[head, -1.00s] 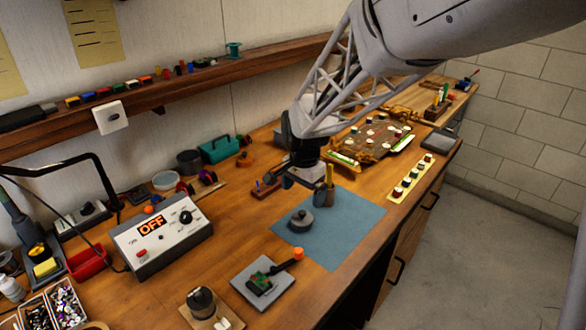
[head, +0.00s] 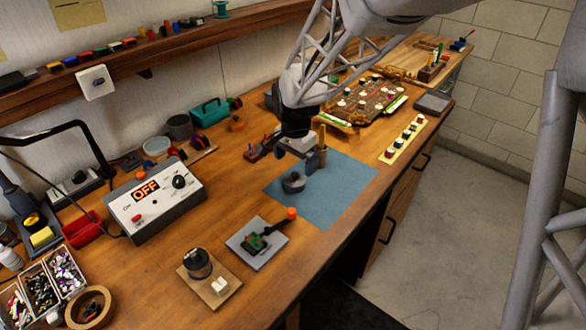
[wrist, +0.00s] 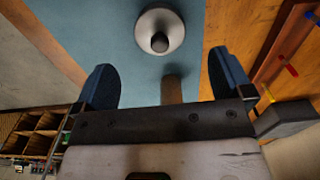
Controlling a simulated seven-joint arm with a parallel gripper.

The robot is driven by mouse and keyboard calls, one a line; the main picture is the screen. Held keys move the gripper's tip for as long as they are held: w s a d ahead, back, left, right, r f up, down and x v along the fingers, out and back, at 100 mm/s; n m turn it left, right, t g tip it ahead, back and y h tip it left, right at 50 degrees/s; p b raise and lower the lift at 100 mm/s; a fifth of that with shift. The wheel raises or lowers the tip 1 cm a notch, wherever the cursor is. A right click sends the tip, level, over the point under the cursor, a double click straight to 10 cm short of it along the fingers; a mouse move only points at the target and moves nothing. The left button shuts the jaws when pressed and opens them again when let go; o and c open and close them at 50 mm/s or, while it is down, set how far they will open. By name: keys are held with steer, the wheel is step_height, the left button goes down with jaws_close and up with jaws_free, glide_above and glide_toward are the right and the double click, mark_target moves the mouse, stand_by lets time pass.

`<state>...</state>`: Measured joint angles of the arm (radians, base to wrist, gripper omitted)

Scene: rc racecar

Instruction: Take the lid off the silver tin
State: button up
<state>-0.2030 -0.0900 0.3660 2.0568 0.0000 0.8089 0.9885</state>
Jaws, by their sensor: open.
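The silver tin (head: 293,183) stands on the blue mat (head: 335,203) with its lid on. The wrist view shows the round lid (wrist: 148,22) from above, with a dark knob (wrist: 159,42) at its middle. My gripper (head: 294,150) is above and behind the tin in the head view, apart from it. In the wrist view, the two blue fingers of my gripper (wrist: 163,80) are spread wide with nothing between them, and the tin lies beyond their tips. My gripper hides part of the mat's far edge in the head view.
The control box (head: 155,205) is at left. The mat's right part is bare.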

mark_target(295, 173)
steer(key=shift+f, duration=0.1)
steer(key=shift+f, duration=2.5)
steer(key=shift+c, duration=0.5)
steer(key=c, duration=0.9)
